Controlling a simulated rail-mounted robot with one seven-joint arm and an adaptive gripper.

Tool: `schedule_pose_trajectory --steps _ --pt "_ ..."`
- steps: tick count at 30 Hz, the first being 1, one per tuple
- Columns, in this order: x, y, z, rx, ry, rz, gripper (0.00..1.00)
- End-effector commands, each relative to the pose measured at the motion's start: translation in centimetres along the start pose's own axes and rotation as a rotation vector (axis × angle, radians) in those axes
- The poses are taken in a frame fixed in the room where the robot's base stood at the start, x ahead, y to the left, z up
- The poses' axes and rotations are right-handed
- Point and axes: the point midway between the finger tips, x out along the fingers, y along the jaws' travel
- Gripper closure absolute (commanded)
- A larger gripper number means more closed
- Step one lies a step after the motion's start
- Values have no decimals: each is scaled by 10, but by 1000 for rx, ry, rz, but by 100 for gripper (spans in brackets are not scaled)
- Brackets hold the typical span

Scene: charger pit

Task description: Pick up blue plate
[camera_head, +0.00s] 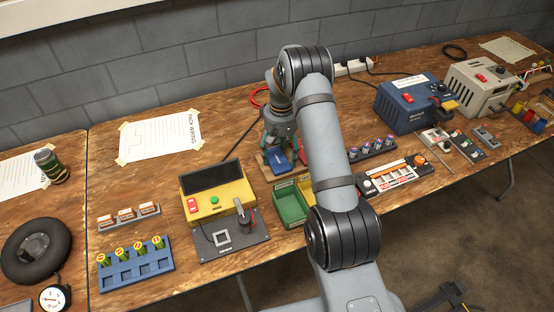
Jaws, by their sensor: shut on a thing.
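The blue plate (282,160) is a small dark blue piece in the middle of the bench, just below the end of my arm. My gripper (280,147) points down over it, with its fingers at the plate and shut on it. My own arm hides part of the gripper, and the contact is small in this view. The plate is at a small light wooden base (264,166); I cannot tell whether it is lifted clear of it.
A green bin (290,206) stands in front of the plate. A yellow tester (212,189) is to the left and a blue power unit (409,103) to the right. A battery tray (136,264) lies front left. A red cable loop (259,97) is behind.

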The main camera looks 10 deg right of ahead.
Motion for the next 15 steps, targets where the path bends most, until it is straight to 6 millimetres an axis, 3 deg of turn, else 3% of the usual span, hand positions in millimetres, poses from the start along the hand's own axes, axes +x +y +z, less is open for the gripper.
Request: schedule_pose_trajectory --steps 5,15 --pt "4 -2 4 -2 -11 -2 60" --pt "0 -2 3 -3 -9 -1 60"
